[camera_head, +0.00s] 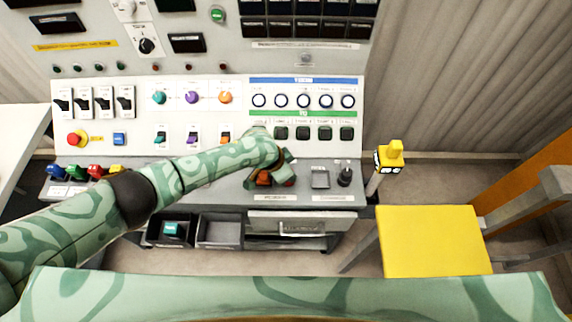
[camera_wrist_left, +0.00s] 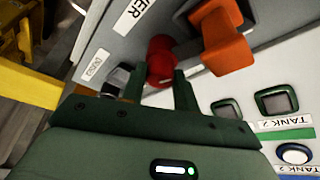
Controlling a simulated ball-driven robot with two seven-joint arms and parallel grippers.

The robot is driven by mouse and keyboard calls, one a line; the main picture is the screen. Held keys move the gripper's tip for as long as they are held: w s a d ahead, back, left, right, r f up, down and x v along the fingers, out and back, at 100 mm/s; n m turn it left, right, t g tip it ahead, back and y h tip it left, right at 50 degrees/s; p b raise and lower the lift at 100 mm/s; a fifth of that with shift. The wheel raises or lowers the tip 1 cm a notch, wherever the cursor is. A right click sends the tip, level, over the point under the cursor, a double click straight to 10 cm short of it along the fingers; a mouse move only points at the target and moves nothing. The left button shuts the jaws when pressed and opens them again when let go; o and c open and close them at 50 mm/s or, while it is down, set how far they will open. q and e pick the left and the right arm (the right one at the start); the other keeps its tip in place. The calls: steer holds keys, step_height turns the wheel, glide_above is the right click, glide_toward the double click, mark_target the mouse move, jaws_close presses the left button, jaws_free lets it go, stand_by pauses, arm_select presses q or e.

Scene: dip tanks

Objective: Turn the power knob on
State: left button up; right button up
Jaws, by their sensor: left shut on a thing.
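A red knob (camera_wrist_left: 160,58) shows in the left wrist view, beside a white label whose visible letters end in "WER". My left gripper (camera_wrist_left: 158,88) has one finger on each side of it and is shut on the red knob. In the head view my left gripper (camera_head: 275,180) is at the console's lower ledge and hides most of the knob. An orange block-shaped handle (camera_wrist_left: 228,48) is right beside the knob in the wrist view. My right gripper is not in view.
The console panel (camera_head: 205,135) carries several switches, coloured knobs and buttons above the ledge. A black stick (camera_head: 345,175) stands on the ledge to the right. A yellow chair (camera_head: 433,240) stands at the right. Dark open bins (camera_head: 218,232) are below the ledge.

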arm_select(q)
steer(key=shift+d+r+n+t+y+p, duration=0.15)
steer(key=shift+n+t+y+p, duration=0.2)
steer(key=shift+n+p, duration=0.9)
steer(key=o, duration=1)
steer(key=p+v, duration=0.8)
steer(key=v, duration=0.8)
steer(key=shift+s+p, duration=0.2)
steer(key=shift+p, duration=0.2)
